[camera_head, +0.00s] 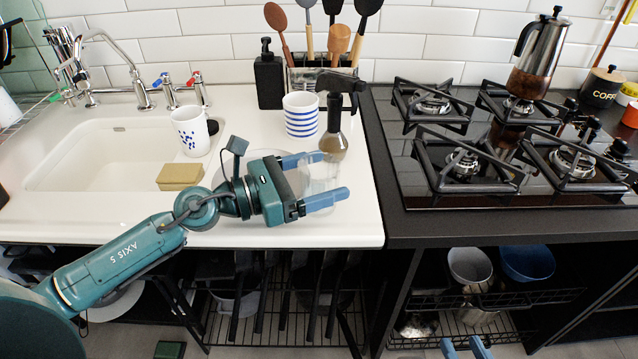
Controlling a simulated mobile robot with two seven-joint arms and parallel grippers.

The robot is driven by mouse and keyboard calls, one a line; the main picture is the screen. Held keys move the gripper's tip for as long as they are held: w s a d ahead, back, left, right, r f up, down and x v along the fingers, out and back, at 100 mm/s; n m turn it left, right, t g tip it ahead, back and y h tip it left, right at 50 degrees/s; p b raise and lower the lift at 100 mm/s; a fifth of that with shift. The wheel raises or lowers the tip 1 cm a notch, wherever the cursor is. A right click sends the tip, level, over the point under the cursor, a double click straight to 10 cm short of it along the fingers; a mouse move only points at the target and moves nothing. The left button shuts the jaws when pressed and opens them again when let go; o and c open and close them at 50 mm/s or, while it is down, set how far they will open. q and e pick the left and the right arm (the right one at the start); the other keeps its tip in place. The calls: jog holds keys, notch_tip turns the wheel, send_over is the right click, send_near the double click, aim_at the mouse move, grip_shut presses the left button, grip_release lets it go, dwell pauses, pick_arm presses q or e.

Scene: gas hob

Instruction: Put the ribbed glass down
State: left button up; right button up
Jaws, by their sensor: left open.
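The ribbed glass (319,177) is clear and hard to make out against the white worktop. It appears upright on the worktop (330,228), near its right edge. My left gripper (328,179) is open, with one blue finger behind the glass and one in front of it. Whether either finger touches the glass I cannot tell. My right gripper (465,349) shows only its blue fingertips at the bottom edge; they are apart with nothing visible between them.
A blue-striped cup (301,115), a brown bottle (334,140) and a black dispenser (269,80) stand behind the glass. A spotted mug (190,132) and a sponge (181,175) are by the sink. A moka pot (538,60) stands on the hob (425,160). Worktop front is clear.

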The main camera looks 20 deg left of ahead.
pick_arm(q)
jog(key=shift+x, duration=1)
pick_arm(e)
jog(key=shift+s+d+r, duration=0.25)
jog(key=shift+s+r, duration=0.05)
jog(key=shift+r, duration=0.1)
pick_arm(q)
jog(key=c, duration=1.3)
jog(key=shift+a, duration=0.1)
pick_arm(e)
jog(key=shift+w, duration=0.15)
pick_arm(q)
jog(key=shift+r, duration=0.1)
